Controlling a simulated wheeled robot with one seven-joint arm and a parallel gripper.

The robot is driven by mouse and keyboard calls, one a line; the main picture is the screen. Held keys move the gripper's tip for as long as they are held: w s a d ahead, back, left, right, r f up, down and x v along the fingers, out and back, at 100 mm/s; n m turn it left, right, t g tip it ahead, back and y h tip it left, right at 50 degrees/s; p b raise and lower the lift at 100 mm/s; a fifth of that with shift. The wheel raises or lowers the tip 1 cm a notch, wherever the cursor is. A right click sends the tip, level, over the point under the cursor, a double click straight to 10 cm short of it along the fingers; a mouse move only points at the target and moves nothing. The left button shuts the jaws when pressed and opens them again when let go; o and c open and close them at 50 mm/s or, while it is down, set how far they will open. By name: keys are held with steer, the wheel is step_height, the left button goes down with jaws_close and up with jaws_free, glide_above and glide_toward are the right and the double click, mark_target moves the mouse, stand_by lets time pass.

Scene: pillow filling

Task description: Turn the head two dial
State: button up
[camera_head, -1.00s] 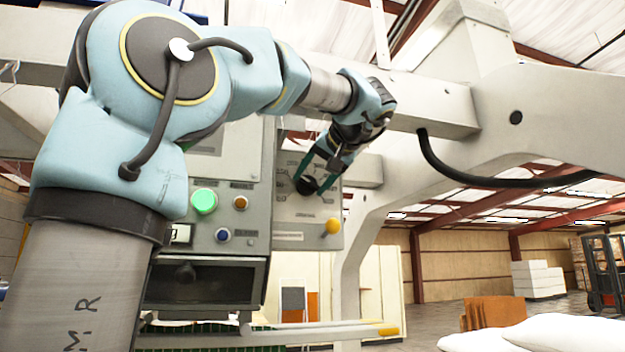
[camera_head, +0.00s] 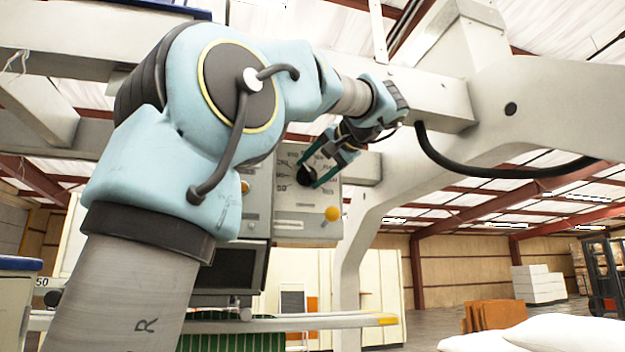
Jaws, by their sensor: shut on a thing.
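The head two dial (camera_head: 305,175) is a round black knob on a grey panel (camera_head: 290,215) with printed marks around it. My gripper (camera_head: 312,178) reaches it from the upper right, with its teal fingers on either side of the knob and shut on it. The fingers partly cover the knob, and its exact pointer angle is too small to tell. A yellow knob (camera_head: 332,214) sits lower right of the dial on the same panel.
My arm covers much of the control box at the left. A large grey machine frame (camera_head: 560,110) with a black hose (camera_head: 480,168) stands to the right. A rail with a yellow end (camera_head: 387,320) runs below. White pillows (camera_head: 570,335) lie at the lower right.

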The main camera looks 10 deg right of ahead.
steer(key=m+y+b, duration=0.1)
steer(key=m+b, duration=0.1)
steer(key=f+m+t+y+b, duration=0.1)
steer(key=m+b, duration=0.2)
steer(key=shift+d, duration=0.15)
steer(key=m+t+b, duration=0.2)
steer(key=m+b, duration=0.1)
steer(key=m, duration=0.1)
steer(key=shift+y, duration=0.3)
steer(key=shift+m+t+b, duration=0.5)
steer(key=shift+m+b, duration=0.45)
steer(key=shift+m, duration=0.45)
steer(key=o, duration=1.4)
steer(key=shift+r, duration=0.1)
